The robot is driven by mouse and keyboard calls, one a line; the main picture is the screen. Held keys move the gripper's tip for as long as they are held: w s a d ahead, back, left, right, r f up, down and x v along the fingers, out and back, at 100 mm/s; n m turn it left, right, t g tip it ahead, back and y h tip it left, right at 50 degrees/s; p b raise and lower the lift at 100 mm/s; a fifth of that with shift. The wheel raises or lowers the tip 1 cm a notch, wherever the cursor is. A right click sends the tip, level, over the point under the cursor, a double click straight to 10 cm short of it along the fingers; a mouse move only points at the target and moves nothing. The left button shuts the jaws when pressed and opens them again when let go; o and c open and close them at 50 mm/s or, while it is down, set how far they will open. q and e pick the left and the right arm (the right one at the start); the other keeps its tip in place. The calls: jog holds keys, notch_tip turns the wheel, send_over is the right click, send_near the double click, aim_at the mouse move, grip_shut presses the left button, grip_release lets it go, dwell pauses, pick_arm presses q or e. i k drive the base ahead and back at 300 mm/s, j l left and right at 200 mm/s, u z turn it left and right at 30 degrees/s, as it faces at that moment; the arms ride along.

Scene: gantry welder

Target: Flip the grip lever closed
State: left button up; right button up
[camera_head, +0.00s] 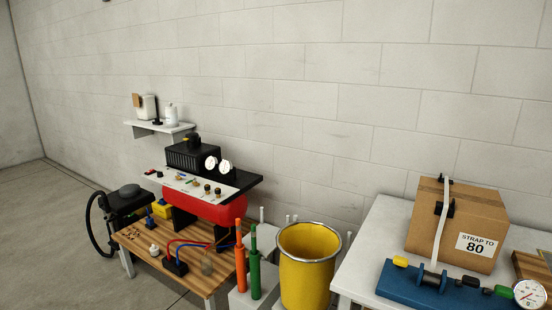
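A blue strapping tool (420,286) lies on the white table (378,240) at the lower right. A yellow knob (400,262) sits at its left end, and a black knob (470,281) and a green knob (503,291) are towards its right. I cannot tell which of these is the grip lever, or its position. A round dial gauge (530,293) is at the right end, partly cut off. A white strap (440,225) runs from the tool up over a cardboard box (480,225) marked "STRAP TO 80". Neither gripper is in view.
A yellow bin (307,265) stands left of the white table, beside orange (240,262) and green (255,265) upright handles. A wooden bench (205,280) holds a red tank (210,205) and a control panel. A small wall shelf (160,127) is behind.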

aim_at(400, 262)
jog(key=l, duration=0.65)
jog(key=i+l+u, duration=0.1)
jog(key=l, duration=0.5)
